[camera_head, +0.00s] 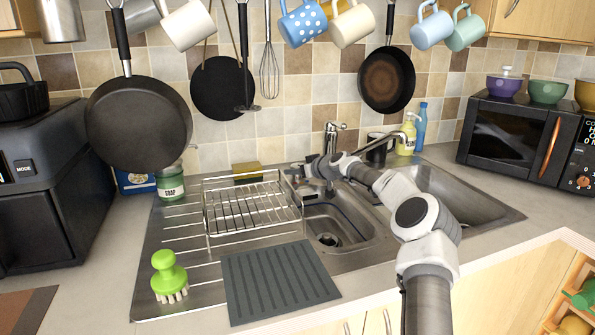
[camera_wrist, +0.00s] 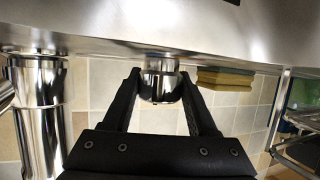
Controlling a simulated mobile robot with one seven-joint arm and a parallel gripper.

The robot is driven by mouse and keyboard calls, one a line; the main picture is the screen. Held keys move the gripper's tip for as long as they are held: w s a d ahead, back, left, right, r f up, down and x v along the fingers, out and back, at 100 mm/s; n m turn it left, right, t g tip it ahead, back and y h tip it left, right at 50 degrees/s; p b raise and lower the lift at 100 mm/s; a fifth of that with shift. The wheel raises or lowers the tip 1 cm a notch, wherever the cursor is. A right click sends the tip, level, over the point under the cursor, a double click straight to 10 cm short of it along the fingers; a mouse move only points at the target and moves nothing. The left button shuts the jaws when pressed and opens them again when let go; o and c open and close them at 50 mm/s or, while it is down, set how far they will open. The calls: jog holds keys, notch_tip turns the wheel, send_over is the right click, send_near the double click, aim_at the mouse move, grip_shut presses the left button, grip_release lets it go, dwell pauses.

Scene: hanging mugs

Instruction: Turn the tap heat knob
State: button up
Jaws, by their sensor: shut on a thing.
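The chrome tap (camera_head: 334,130) stands behind the sink in the head view, its spout reaching right. My arm reaches over the sink to it and hides the tap's lower part. In the wrist view, the tap's shiny upright body (camera_wrist: 38,110) is at the left. The round chrome knob (camera_wrist: 160,86) is in the middle. My gripper (camera_wrist: 160,78) has one black finger on each side of the knob and is shut on it. In the head view my gripper (camera_head: 312,168) is small and dark beside the tap, and the knob cannot be made out there.
A wire dish rack (camera_head: 252,208) stands left of my gripper. A yellow-green sponge (camera_head: 247,172) lies behind it and also shows in the wrist view (camera_wrist: 225,79). A mug (camera_head: 376,150) and soap bottle (camera_head: 407,136) stand right of the tap. Pans and mugs hang above.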

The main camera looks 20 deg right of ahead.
jog(key=shift+m+h, duration=0.4)
jog(key=shift+h, duration=0.1)
jog(key=shift+r+m+h, duration=0.1)
jog(key=shift+m+h, duration=0.3)
jog(key=shift+h, duration=0.2)
jog(key=shift+a+r+m+t+h+p, duration=0.15)
jog(key=shift+m+t+h+p, duration=0.25)
jog(key=shift+m+h, duration=0.4)
jog(key=m+h+p, duration=0.2)
jog(key=p, duration=0.2)
jog(key=shift+h+p, duration=0.3)
jog(key=shift+f+m+h+p, duration=0.2)
jog(key=shift+m+h+p, duration=0.2)
jog(key=shift+p, duration=0.3)
jog(key=o, duration=1.4)
jog(key=shift+g, duration=0.3)
jog(key=shift+c, duration=0.2)
